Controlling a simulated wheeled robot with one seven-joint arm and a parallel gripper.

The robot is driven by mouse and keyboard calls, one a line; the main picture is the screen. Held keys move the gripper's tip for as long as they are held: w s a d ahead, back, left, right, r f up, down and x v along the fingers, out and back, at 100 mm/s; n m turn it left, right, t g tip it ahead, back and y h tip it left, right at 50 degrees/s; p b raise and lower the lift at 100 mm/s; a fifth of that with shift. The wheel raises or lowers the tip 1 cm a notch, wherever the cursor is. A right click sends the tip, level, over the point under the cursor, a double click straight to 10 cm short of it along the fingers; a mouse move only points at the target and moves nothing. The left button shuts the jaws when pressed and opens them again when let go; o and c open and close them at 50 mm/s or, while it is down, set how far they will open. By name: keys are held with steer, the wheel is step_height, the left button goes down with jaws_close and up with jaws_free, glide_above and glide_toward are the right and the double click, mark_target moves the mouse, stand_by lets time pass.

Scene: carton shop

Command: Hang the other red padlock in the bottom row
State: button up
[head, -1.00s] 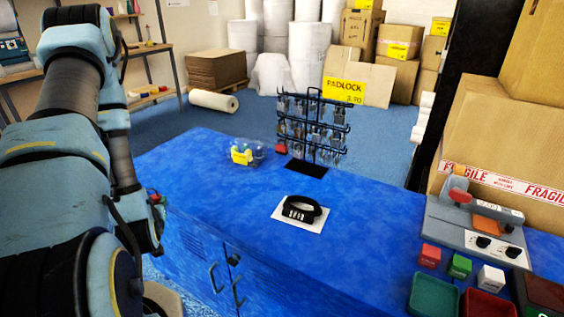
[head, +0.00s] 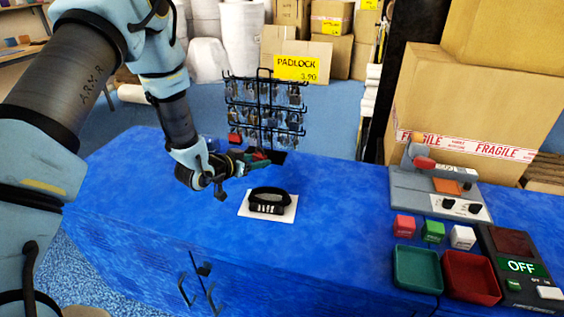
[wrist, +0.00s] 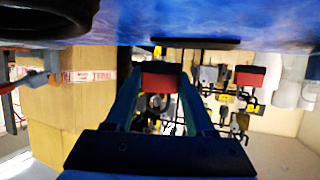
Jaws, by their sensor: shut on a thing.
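My gripper (head: 255,160) is shut on a red padlock (wrist: 162,76), which shows between the fingers in the wrist view. In the head view the held padlock (head: 261,156) is small, in front of the lower part of the black wire rack (head: 259,73). The rack stands on the blue counter with rows of hanging padlocks. Another red padlock (head: 234,138) hangs at the left of its bottom row; it also shows in the wrist view (wrist: 250,76), where the picture is upside down. My gripper hides part of the bottom row. I cannot tell whether the held padlock touches a hook.
At right are a grey device (head: 440,190), several small blocks, a green tray (head: 417,287) and a red tray (head: 470,297).

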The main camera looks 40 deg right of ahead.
steer(key=s+d+g, duration=0.1)
steer(key=d, duration=0.1)
steer(key=s+d+m, duration=0.1)
steer(key=s, duration=0.1)
steer(key=s+d+m+g, duration=0.1)
steer(key=s+d, duration=0.1)
steer(key=shift+s+d+r+g, duration=0.2)
steer(key=shift+d+r+g, duration=0.05)
steer(key=shift+d+g, duration=0.1)
steer(key=shift+w+d+f, duration=0.1)
steer(key=shift+w+d, duration=0.55)
steer(key=shift+d, duration=0.4)
steer(key=shift+w+d+f, duration=0.15)
steer(key=shift+w+d, duration=0.55)
steer(key=shift+d, duration=0.3)
steer(key=shift+w+d+f, duration=0.1)
steer(key=shift+w+d, duration=0.55)
steer(key=shift+d, duration=0.4)
steer(key=shift+w+d+f+b, duration=0.4)
steer(key=shift+d+b, duration=0.2)
steer(key=shift+b, duration=0.2)
steer(key=shift+r, duration=0.1)
steer(key=o, duration=1.3)
